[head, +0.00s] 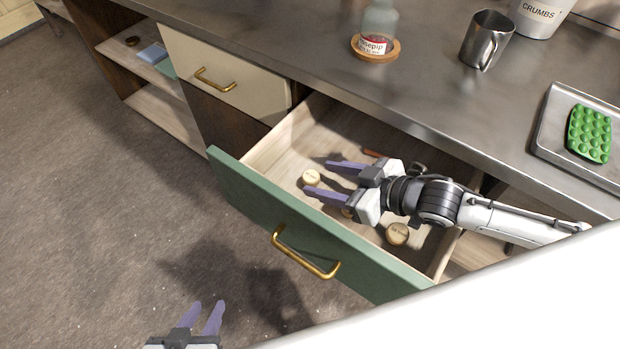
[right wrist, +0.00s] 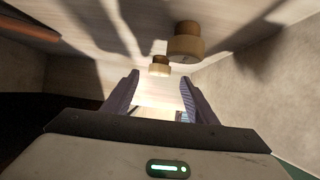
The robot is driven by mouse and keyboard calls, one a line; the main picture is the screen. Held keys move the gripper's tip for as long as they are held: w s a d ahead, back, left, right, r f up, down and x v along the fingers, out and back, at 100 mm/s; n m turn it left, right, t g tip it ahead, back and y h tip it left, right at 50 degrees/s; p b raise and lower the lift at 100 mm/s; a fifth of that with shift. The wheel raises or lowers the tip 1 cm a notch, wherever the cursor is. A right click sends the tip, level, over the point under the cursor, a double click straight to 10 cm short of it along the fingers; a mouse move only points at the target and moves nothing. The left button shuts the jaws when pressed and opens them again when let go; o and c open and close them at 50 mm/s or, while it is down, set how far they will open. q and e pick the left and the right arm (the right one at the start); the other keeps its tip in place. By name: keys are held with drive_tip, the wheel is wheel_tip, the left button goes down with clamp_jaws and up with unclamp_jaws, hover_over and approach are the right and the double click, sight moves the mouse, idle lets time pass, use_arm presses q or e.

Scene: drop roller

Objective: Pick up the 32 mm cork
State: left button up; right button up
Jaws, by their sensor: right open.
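Several round corks lie in the open drawer (head: 262,150). A darker cork (head: 397,233) with printed lettering lies beneath my right arm, and another is mostly hidden by the gripper. The lettering is too small to tell which is the 32 mm one. My right gripper (head: 317,178) reaches into the drawer, open and empty. In the right wrist view a small cork (right wrist: 160,68) shows beyond the gap between the fingers, and a larger cork (right wrist: 186,43) to the right. My left gripper (head: 204,312) is open over the floor.
A reddish object (head: 372,153) lies in the drawer near the back. The green drawer front has a brass handle (head: 305,255). On the steel counter stand a bottle on a cork coaster (head: 376,48), a metal mug (head: 486,40) and a tray with a green bumpy pad (head: 589,134).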

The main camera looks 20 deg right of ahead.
sight(311, 180)
drive_tip(key=shift+x, duration=1.45)
drive_tip(key=shift+d, duration=0.1)
drive_tip(key=c, duration=1.1)
